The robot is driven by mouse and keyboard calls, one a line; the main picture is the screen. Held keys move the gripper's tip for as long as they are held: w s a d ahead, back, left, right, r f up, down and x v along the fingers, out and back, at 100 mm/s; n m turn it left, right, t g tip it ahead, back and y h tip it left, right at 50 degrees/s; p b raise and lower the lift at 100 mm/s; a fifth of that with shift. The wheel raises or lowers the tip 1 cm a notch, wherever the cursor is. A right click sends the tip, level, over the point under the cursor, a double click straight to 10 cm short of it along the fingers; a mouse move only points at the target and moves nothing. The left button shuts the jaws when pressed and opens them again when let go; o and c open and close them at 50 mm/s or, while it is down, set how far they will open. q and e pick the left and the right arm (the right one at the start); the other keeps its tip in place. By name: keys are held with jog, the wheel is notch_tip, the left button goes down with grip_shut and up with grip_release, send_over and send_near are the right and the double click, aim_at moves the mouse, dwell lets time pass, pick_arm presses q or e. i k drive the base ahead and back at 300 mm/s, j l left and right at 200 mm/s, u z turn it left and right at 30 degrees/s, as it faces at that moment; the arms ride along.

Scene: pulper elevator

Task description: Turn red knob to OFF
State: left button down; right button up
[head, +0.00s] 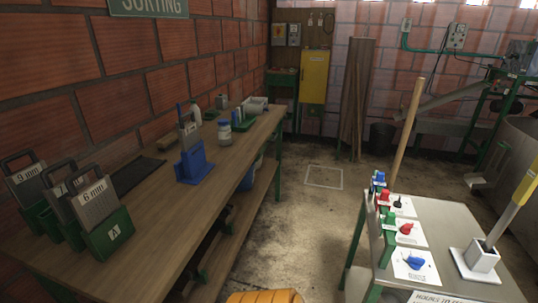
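The red knob (406,228) sits on a white plate (417,236) on the steel table (458,215) at the lower right. Its pointer direction and the plate's lettering are too small to read. A small black knob (399,203) is on the plate behind it, and a blue knob (414,263) is on the plate in front. Green blocks with red and blue tops (384,197) stand along the left of these plates. Neither of my grippers is in view.
A yellow lever (517,200) in a white base stands right of the plates, and a wooden pole (406,135) rises behind them. A long wooden bench (150,215) with boxes and jars runs along the left wall.

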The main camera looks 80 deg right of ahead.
aim_at(405, 230)
jog(key=z, duration=4.15)
